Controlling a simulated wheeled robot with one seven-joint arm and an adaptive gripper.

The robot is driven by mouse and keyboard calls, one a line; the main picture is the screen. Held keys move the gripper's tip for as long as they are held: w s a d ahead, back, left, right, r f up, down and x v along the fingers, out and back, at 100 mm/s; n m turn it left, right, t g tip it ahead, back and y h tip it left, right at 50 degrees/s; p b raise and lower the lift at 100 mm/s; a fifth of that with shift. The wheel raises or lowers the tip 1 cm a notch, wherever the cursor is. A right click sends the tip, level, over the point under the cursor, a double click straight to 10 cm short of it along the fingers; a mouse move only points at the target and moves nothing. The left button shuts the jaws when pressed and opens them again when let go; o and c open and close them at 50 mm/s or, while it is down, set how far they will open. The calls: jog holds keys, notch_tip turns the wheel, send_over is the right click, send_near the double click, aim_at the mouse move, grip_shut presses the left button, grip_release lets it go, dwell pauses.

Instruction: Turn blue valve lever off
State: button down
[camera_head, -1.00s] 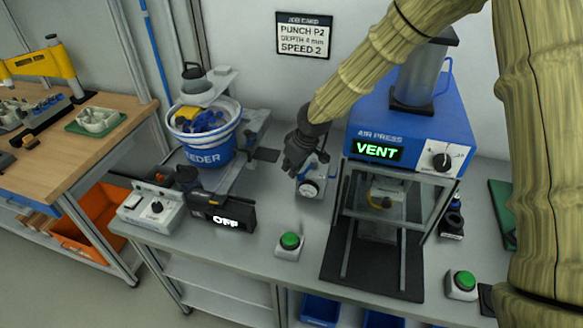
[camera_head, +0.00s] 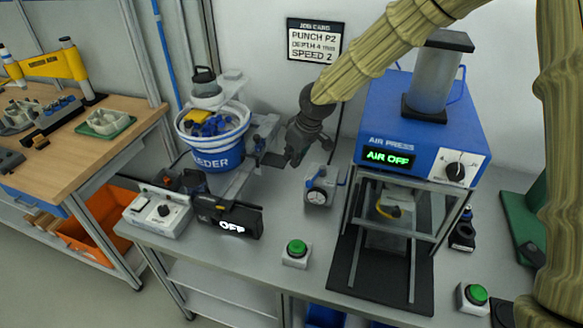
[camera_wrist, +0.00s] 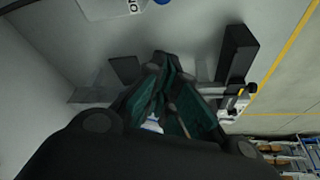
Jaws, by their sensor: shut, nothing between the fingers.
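The valve unit (camera_head: 322,188) is a small grey box with a round gauge on the bench, left of the air press. My gripper (camera_head: 293,160) is shut and empty, up and left of the valve unit and apart from the lever. In the wrist view its dark green fingers (camera_wrist: 163,62) come together over the grey bench. The blue air press (camera_head: 415,125) has a display (camera_head: 388,158) reading AIR OFF.
The blue feeder bowl (camera_head: 215,150) stands left of my gripper. A black display box (camera_head: 230,217) reading OFF and a green button (camera_head: 296,248) sit near the bench front. The press frame stands to the valve's right. Bench between button and valve is clear.

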jog(key=v, duration=0.2)
jog(key=b+v, duration=0.1)
jog(key=v, duration=0.1)
jog(key=shift+w+d+r, duration=0.15)
jog(key=shift+d, duration=0.1)
jog(key=shift+d+r, duration=0.1)
